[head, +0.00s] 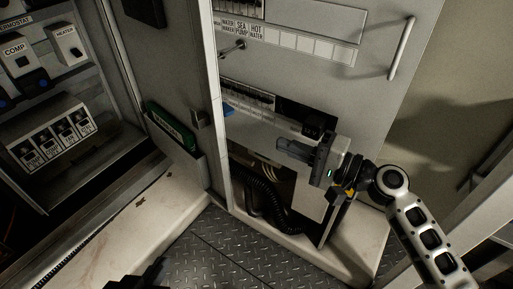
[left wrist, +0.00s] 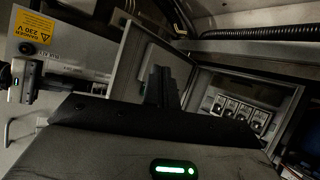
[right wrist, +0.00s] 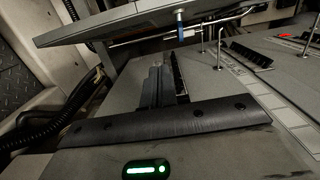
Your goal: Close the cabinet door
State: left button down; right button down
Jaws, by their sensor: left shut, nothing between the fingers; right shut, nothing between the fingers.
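The cabinet door (head: 170,70) is a grey panel with a green card in a pocket on its inner face. It stands open to the right of the cabinet (head: 50,200), whose inside shows switch boxes. The open door (left wrist: 133,62) and the cabinet's breakers (left wrist: 240,115) also show in the left wrist view. My left gripper (head: 150,268) is a dark shape at the head view's bottom edge, below and apart from the door. Its fingers (left wrist: 167,85) are shut and empty. My right gripper (head: 280,148) is shut and empty, right of the door's free edge, before the switch panel.
The switch panel (head: 290,50) with labels, toggles and a handle (head: 401,48) fills the right. Below it is an opening with a black hose (head: 262,195). A pale ledge (head: 140,225) runs below the cabinet. The chequer-plate floor (head: 215,250) looks clear.

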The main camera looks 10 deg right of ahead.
pick_arm(q)
jog(key=shift+w+a+r+p, duration=0.15)
jog(key=shift+r+p, duration=0.5)
jog(key=shift+p, duration=0.5)
pick_arm(e)
jog(key=w+a, duration=0.3)
jog(key=a, duration=0.7)
jog(key=shift+w+a, duration=0.25)
jog(key=shift+w, duration=0.1)
